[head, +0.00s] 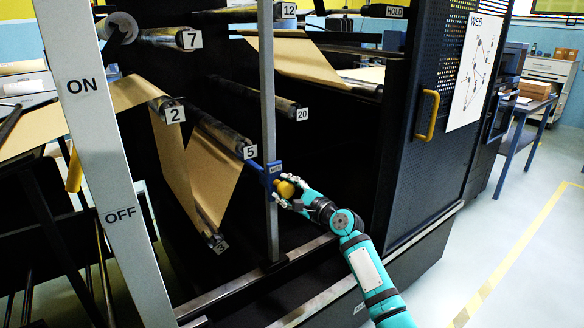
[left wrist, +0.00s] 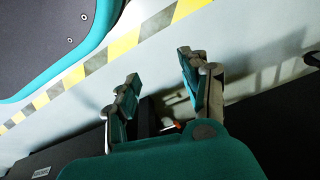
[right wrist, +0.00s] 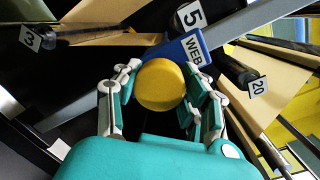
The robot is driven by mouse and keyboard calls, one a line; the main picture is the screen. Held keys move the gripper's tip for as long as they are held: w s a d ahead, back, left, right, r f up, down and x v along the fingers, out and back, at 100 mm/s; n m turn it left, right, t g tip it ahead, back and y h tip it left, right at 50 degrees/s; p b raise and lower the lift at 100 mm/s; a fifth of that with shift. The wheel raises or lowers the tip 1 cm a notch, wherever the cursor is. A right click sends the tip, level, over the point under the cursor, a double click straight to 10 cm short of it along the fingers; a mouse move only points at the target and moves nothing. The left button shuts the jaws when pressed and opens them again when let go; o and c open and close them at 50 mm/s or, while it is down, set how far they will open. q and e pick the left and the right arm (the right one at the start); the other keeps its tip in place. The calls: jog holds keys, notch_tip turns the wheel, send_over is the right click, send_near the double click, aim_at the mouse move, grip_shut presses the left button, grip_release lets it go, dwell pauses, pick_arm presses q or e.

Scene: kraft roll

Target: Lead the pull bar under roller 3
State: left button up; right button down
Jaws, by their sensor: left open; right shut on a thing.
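My right gripper (head: 287,190) is shut on a yellow ball knob (right wrist: 160,85). The knob sits by a blue piece marked WEB (right wrist: 185,50), taken to be the pull bar's end; it also shows in the head view (head: 271,168), beside a grey upright post and near the end of roller 5 (head: 225,134). Roller 3 (head: 208,226) is lower left of the gripper. Brown kraft paper (head: 172,150) hangs from roller 2 (head: 163,105) down to roller 3, and another sheet rises toward roller 5. My left gripper (left wrist: 160,95) is open and empty, seen only in the left wrist view.
Roller 20 (head: 285,104) and roller 7 (head: 168,38) are higher in the dark frame. A grey ON/OFF post (head: 105,150) stands at left. A dark door with a yellow handle (head: 428,115) is right of my right arm. Floor (head: 500,240) at right is clear.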

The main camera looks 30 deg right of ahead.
pick_arm(q)
jog(key=s+a+f+g+p, duration=0.1)
jog(key=s+f+p, duration=0.2)
jog(key=s+f, duration=0.5)
jog(key=shift+s+a+f, duration=0.2)
jog(key=shift+s+a, duration=0.1)
jog(key=shift+s, duration=0.2)
pick_arm(e)
jog(key=r, duration=0.1)
jog(key=d+r, duration=0.1)
jog(key=r, duration=0.1)
jog(key=d+r, duration=0.1)
jog(key=r, duration=0.1)
jog(key=shift+d, duration=0.15)
